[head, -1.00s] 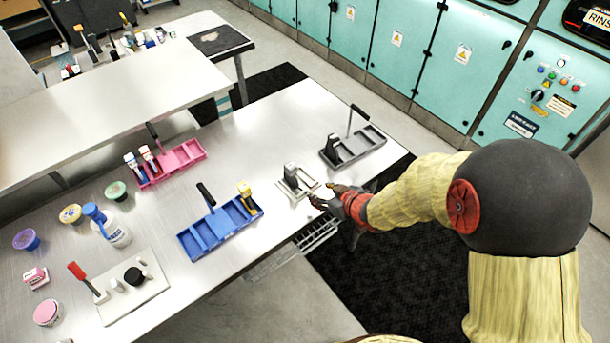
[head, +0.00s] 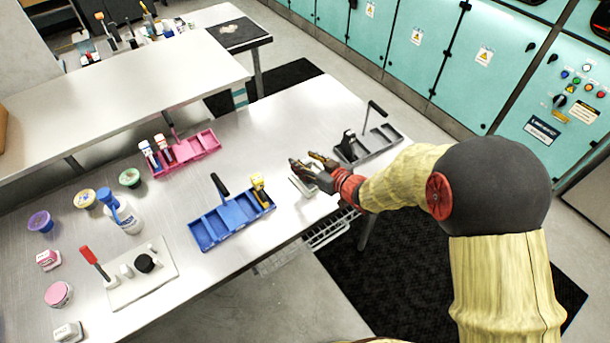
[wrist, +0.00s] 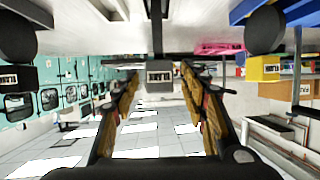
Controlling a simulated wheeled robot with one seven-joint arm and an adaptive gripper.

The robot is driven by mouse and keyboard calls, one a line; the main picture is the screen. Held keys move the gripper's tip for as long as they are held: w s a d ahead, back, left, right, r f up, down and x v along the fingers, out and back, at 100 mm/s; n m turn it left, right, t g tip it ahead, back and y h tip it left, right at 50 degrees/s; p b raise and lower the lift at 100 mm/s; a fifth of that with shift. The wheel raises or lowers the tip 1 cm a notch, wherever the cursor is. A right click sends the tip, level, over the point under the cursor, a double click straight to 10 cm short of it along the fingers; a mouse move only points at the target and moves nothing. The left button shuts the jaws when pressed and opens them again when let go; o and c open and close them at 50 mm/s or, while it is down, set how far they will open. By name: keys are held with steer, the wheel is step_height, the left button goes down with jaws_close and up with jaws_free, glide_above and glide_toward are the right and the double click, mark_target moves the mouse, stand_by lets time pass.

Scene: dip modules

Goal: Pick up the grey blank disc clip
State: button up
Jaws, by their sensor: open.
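My gripper (head: 307,163) is open above a small pale plate (head: 299,187) on the steel table in the head view. The grey clip that stood on this plate is hidden behind my gripper there. In the wrist view, which looks upside down, a grey block with a white label (wrist: 160,78) shows between my two spread fingers; it appears to be that clip. I cannot tell whether either finger touches it. A darker grey clip (head: 348,140) stands in the left part of the grey tray (head: 383,142), just beyond my gripper.
A blue tray (head: 222,228) with a yellow clip (head: 260,186) lies left of my gripper. A pink tray (head: 203,144) holds white-topped clips. Bottles, tubs and a white board with a red handle (head: 89,256) fill the left side. Bare table lies between the trays.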

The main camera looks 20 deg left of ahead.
steer(key=shift+w+a, duration=0.1)
steer(key=shift+c, duration=1)
jaws_close()
